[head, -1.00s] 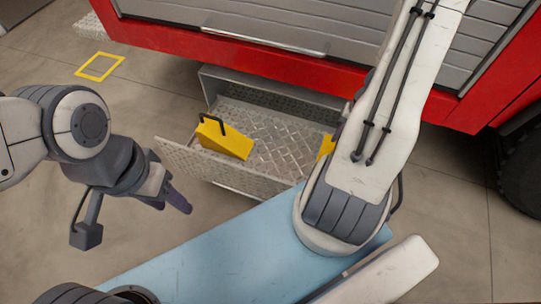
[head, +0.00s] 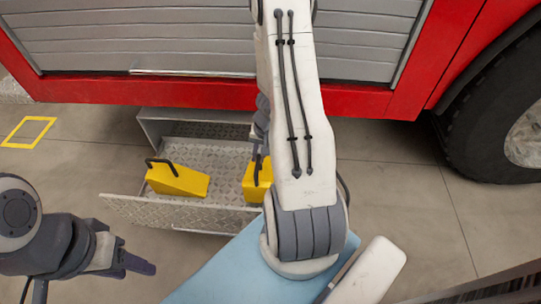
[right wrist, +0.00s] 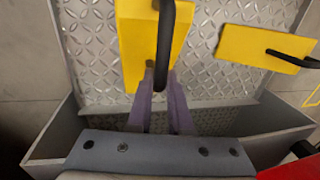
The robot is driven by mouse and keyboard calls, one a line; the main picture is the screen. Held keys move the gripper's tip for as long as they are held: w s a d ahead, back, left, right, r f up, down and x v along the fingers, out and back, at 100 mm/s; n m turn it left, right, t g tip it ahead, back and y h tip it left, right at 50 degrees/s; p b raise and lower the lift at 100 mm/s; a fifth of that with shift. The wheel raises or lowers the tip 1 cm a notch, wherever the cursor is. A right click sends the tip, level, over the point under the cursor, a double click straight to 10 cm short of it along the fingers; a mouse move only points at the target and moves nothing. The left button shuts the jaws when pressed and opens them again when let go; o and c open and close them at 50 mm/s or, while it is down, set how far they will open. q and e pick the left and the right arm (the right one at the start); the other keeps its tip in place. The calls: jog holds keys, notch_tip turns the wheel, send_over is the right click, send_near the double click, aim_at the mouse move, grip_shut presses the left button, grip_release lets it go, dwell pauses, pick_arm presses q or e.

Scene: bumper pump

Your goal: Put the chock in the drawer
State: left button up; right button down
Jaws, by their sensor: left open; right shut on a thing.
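A yellow wedge chock (head: 257,193) with a black handle is at the right part of the open tread-plate drawer (head: 165,214), partly hidden by my right arm. In the right wrist view my right gripper (right wrist: 161,88) is shut on this chock's black handle (right wrist: 165,40). The chock is over the drawer floor; I cannot tell whether it touches it. A second yellow chock (head: 180,181) stands in the drawer's left part, apart from the held one, and shows in the right wrist view (right wrist: 265,45). My left gripper (head: 140,267) is open and empty, in front of the drawer's left corner.
The drawer is below a red vehicle (head: 225,94) with grey shutters. A large black tyre (head: 490,120) is at the right. A light blue surface (head: 225,275) lies in front of the drawer. A yellow square outline (head: 28,132) marks the floor at the left.

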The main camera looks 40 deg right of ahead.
jog(key=shift+w+a+f, duration=0.1)
jog(key=shift+w, duration=0.15)
jog(key=shift+f, duration=0.25)
jog(key=shift+f+b, duration=1.45)
jog(key=shift+f, duration=0.3)
jog(key=shift+f, duration=0.15)
jog(key=c, duration=0.8)
grip_release()
jog(key=shift+c, duration=0.2)
